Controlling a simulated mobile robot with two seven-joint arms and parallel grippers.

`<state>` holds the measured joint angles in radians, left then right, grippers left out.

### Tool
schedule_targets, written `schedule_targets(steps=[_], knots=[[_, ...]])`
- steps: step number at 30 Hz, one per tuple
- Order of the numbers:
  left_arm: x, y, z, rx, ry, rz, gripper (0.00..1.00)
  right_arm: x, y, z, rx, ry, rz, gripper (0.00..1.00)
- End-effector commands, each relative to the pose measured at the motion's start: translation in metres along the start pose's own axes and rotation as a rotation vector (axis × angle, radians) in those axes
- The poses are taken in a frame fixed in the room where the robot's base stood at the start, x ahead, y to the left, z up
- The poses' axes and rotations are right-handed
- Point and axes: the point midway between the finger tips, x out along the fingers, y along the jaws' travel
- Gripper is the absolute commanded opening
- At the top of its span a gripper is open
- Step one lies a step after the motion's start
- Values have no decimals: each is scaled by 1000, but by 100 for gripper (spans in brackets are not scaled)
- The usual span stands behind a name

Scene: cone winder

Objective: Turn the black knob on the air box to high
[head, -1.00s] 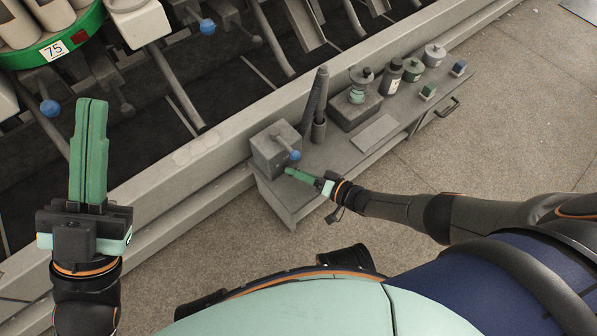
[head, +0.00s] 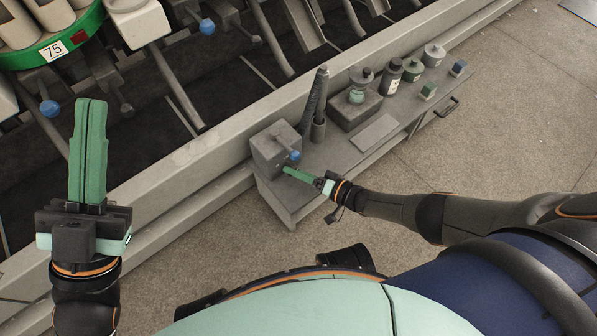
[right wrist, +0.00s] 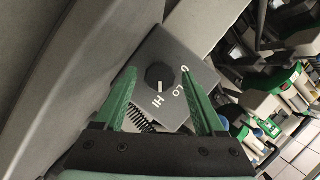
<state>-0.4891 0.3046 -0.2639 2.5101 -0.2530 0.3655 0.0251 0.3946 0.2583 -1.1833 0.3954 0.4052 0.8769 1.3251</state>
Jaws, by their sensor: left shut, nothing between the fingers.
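The air box (head: 268,152) is a grey box at the left end of the low bench in the head view. In the right wrist view its grey face (right wrist: 188,62) carries the round black knob (right wrist: 157,74) and the marks O, LO and HI. The knob's white pointer line points toward HI. My right gripper (right wrist: 160,92) is open, its green fingers on either side of the knob with gaps; it does not appear to touch it. In the head view the right gripper (head: 285,169) is at the box's front. My left gripper (head: 91,102) is shut and empty, away from the box.
A blue ball (head: 295,155) sits close above my right fingers. Dark upright tubes (head: 318,108), jars (head: 412,69) and small blocks stand along the bench (head: 345,150). The winding machine (head: 50,45) fills the upper left. The floor (head: 490,140) at right is clear.

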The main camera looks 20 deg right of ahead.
Motion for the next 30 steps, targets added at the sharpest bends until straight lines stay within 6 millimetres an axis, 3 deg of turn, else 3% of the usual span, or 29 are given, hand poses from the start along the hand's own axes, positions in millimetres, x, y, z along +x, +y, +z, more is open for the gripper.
schedule_targets(steps=[11, 24, 30], knots=[[3, -2, -3, -1, 0, -1, 0, -8, -1, -1, -1, -1, 1, 76], [25, -20, -31, -25, 24, -20, 0, -96, -2, -1, -1, -2, 3, 76], [28, -22, -35, -29, 29, -20, 0, -120, -1, 0, 0, -1, 1, 76]])
